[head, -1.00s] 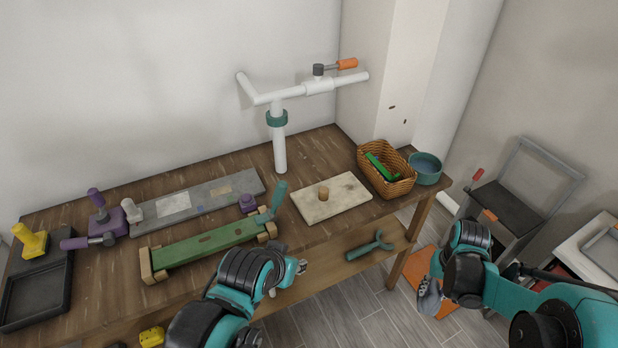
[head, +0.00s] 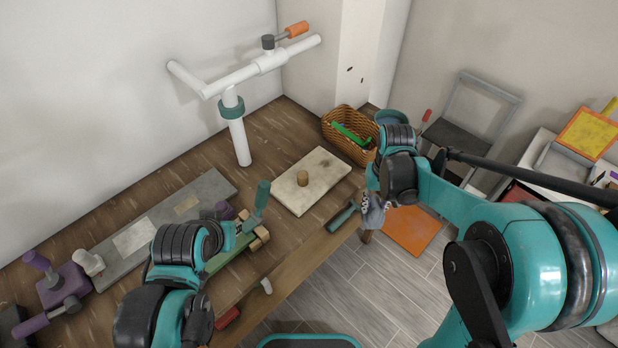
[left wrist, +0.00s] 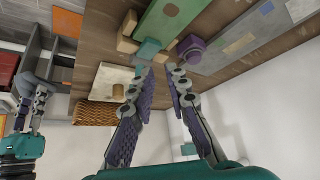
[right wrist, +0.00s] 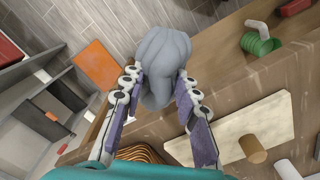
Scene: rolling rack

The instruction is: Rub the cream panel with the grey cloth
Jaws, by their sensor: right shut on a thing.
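The cream panel (head: 290,193) lies flat on the wooden workbench, with a short wooden knob standing on it. It also shows in the left wrist view (left wrist: 103,76) and the right wrist view (right wrist: 225,132). My right gripper (right wrist: 158,85) is shut on the grey cloth (right wrist: 166,52), which hangs bunched from its fingers. In the head view the cloth (head: 374,217) is beside the bench's front edge, right of the panel and apart from it. My left gripper (left wrist: 150,72) is open and empty, over the bench front near the green clamp, left of the panel.
A white pipe stand (head: 238,140) rises at the back left. An orange mat (head: 410,230) lies on the floor.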

